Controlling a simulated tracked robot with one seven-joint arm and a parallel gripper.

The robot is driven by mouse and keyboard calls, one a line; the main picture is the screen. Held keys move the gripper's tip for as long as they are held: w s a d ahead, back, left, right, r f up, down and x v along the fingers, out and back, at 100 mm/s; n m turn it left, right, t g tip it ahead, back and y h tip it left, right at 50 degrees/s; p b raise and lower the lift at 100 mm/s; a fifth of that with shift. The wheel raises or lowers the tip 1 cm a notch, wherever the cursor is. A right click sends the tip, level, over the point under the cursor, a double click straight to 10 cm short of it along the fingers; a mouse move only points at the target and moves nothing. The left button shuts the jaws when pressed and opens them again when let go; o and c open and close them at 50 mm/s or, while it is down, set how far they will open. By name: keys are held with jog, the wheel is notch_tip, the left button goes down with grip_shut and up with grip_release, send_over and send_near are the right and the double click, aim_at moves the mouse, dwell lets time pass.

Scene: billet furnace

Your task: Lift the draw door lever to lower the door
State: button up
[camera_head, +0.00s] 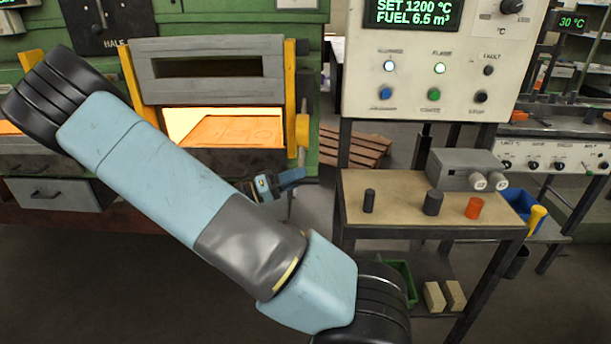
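The draw door (220,68) is a grey panel with a dark slot, standing raised between two yellow posts on the green furnace. Below it the opening (225,127) glows orange and yellow. I cannot make out the draw door lever for certain; my arm covers much of the area left of and below the opening. A small blue and black part (270,186), which looks like my wrist end, shows behind my arm, below the opening's right side. My gripper's fingers are not clear there, so I cannot tell their state or whether they touch anything.
A black plate with a handle and the label "HALF" (105,25) is at upper left. A control panel (435,70) stands right of the furnace. A bench (400,215) with dark and orange cylinders stands at right. A wooden pallet (350,147) lies behind.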

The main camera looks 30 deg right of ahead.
grip_shut()
